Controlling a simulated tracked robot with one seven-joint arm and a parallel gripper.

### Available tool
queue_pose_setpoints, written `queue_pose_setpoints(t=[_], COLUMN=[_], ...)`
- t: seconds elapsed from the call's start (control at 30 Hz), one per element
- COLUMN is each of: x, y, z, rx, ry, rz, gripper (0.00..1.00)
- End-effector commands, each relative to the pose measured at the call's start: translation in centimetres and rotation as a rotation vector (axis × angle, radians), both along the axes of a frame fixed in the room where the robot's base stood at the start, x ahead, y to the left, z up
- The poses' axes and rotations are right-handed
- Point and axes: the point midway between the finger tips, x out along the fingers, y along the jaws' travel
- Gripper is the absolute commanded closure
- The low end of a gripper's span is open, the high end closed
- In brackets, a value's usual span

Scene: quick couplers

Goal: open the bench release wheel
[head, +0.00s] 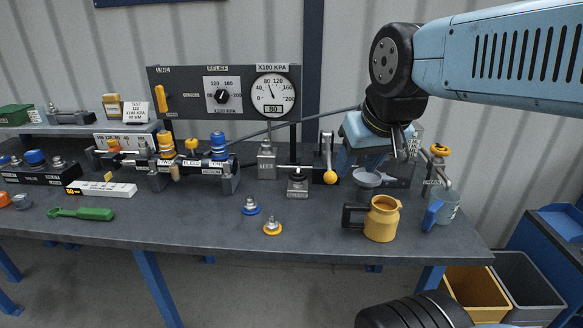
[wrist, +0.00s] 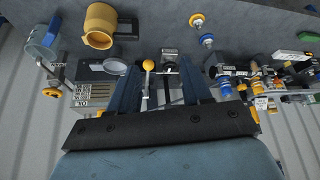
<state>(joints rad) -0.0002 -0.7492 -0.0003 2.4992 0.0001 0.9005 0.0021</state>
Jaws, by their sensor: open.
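A small yellow-orange handwheel (head: 440,150) tops a fitting at the bench's right end; it seems to be the release wheel, but its label is too small to read. In the wrist view a yellow wheel (wrist: 53,92) shows at the far left, outside the jaws. My gripper (head: 398,148) hangs over the back right of the bench, left of that wheel and apart from it. In the wrist view my gripper (wrist: 161,78) is open, its two dark fingers spread with nothing held. A lever with a yellow ball (wrist: 148,65) appears between the fingers, farther off.
A yellow jug (head: 382,218) and a clear blue-handled jug (head: 443,208) stand at the front right. A gauge panel (head: 185,75) stands at the back. A coupler rack (head: 195,175) is at left centre.

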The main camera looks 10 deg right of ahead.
Motion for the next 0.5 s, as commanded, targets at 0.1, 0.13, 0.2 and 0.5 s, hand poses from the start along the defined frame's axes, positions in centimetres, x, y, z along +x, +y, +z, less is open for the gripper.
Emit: queue_pose_setpoints(t=[0.1,0.13,0.2,0.5], x=[0.7,1.1,2.2,9.8], y=[0.0,0.0,0.4,0.1], z=[0.4,0.5,0.8,2.1], rx=[0.02,0.03,0.063,0.24], ry=[0.01,0.017,0.035,0.154], rz=[-0.025,-0.039,-0.086,-0.401], gripper=[0.39,0.36,0.3,0.06])
